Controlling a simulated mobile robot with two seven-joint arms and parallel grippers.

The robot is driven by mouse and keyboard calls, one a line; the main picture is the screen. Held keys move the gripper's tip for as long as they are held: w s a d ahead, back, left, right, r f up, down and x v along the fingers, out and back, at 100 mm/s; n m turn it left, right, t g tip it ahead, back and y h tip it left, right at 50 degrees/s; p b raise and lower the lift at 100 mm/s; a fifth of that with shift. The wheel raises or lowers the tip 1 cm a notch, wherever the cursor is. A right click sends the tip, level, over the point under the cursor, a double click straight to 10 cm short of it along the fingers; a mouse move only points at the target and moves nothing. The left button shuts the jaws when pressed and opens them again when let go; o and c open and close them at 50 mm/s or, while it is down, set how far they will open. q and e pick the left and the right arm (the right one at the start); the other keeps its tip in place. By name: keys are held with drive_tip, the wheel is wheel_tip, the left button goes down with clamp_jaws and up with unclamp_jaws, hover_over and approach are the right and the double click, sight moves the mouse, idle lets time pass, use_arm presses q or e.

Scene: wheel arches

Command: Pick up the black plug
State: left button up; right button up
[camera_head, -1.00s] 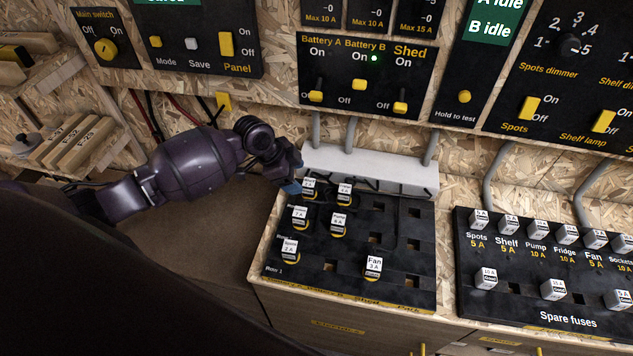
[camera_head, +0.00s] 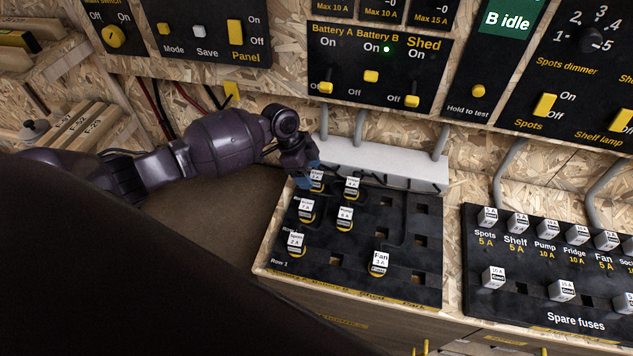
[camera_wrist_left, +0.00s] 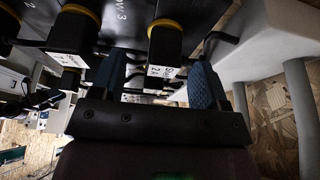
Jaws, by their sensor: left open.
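Several black plugs with white labels and yellow rings stand in a black fuse board. The rear-left black plug (camera_head: 317,181) is partly covered by my left gripper (camera_head: 310,168), which comes down on it from behind. In the left wrist view my left gripper (camera_wrist_left: 157,68) is open, with its two blue fingers on either side of a black plug (camera_wrist_left: 166,42) with a yellow ring. I cannot tell whether either finger touches it. Another black plug (camera_wrist_left: 73,38) stands just outside the left-hand finger. My right gripper is not in view.
A white cable duct (camera_head: 385,163) runs along the board's back edge, close to my left gripper. The fuse board (camera_head: 345,272) has empty sockets on its right side. The spare fuses panel (camera_head: 520,315) stands to the right. Switch panels hang on the wall above.

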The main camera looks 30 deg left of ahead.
sight(313, 174)
use_arm(q)
drive_tip(key=x, duration=0.4)
drive_tip(key=shift+w+d, duration=0.15)
drive_tip(key=shift+w, duration=0.15)
drive_tip(key=c, duration=1)
drive_tip(key=shift+r, duration=0.1)
